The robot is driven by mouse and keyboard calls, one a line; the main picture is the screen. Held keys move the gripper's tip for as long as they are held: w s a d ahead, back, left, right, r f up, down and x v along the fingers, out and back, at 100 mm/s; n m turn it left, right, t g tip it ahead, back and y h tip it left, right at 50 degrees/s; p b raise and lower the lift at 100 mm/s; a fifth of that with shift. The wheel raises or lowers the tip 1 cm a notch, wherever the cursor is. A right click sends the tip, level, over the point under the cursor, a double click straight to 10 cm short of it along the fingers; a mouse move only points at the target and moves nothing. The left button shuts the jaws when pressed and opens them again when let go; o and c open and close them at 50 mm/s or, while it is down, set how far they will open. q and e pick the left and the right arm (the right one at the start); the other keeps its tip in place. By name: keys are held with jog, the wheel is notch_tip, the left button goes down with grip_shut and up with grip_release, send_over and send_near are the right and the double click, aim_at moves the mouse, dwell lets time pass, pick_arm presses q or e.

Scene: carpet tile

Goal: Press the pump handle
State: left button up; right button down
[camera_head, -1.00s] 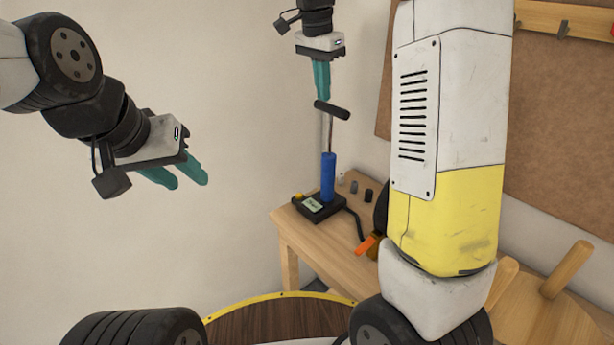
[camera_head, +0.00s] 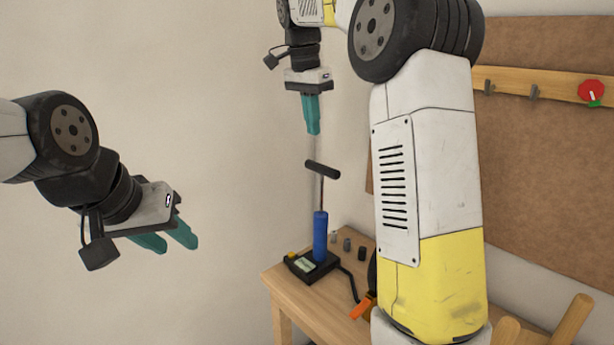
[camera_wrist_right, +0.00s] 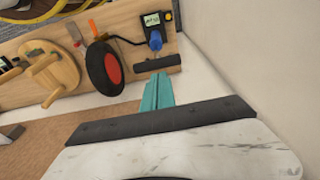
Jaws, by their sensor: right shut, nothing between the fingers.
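The pump has a blue cylinder (camera_head: 320,236) standing upright on a black base (camera_head: 311,266), with a thin rod and a black T-shaped handle (camera_head: 322,170) on top. The handle is raised well above the cylinder. My right gripper (camera_head: 313,130) is shut and empty, teal fingers pointing down, above the handle with a gap between. In the right wrist view the right fingertips (camera_wrist_right: 160,78) appear close to the pump handle (camera_wrist_right: 153,64). My left gripper (camera_head: 172,243) is open and empty at the left, far from the pump.
The pump stands on a wooden table (camera_head: 290,289) near the wall, beside several small grey and black pieces. A black wheel with a red hub (camera_wrist_right: 104,67) and an orange-handled tool (camera_head: 362,308) lie nearby. My right arm covers part of the table.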

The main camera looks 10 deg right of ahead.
notch_tip(320, 180, up, 6)
jog(key=shift+s, duration=0.35)
jog(key=shift+d, duration=0.1)
send_over(320, 202)
notch_tip(320, 202, down, 14)
jog(key=shift+w+r, duration=0.1)
dwell(0.4)
notch_tip(320, 202, down, 13)
dwell(0.4)
